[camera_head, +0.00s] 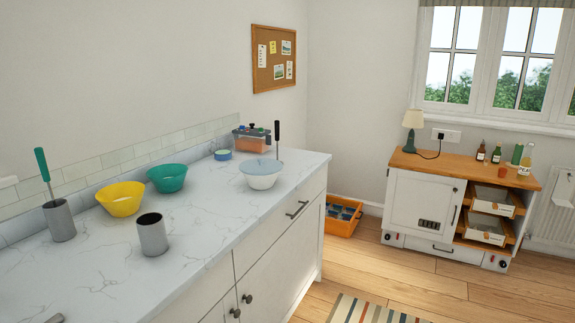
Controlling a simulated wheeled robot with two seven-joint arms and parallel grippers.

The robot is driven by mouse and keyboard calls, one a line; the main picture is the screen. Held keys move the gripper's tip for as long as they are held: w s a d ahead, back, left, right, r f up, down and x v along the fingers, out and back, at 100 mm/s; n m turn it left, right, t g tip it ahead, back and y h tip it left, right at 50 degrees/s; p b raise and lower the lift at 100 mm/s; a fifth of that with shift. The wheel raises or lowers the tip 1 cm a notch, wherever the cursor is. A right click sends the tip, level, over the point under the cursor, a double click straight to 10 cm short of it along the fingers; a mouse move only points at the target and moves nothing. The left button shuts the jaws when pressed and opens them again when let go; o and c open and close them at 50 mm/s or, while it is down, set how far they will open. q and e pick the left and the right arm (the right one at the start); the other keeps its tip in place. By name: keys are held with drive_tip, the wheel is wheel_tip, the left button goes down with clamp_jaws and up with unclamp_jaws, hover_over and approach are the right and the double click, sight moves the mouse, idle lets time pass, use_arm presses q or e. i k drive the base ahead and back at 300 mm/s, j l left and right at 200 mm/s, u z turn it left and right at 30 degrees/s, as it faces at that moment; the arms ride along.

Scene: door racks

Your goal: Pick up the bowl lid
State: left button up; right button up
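A white bowl (262,181) stands near the far end of the marble counter. A pale blue-grey round surface, which looks like the bowl lid (261,167), covers its top. A dark upright handle (277,131) rises just behind the bowl; what it belongs to is hidden. Neither of my grippers is clearly in view.
An orange crate (341,227) sits on the floor.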

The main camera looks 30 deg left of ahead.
sight(255, 167)
drive_tip(key=i+l+u, duration=0.3)
drive_tip(key=i, duration=0.3)
drive_tip(key=i+l+u, duration=0.3)
drive_tip(key=i+l, duration=0.2)
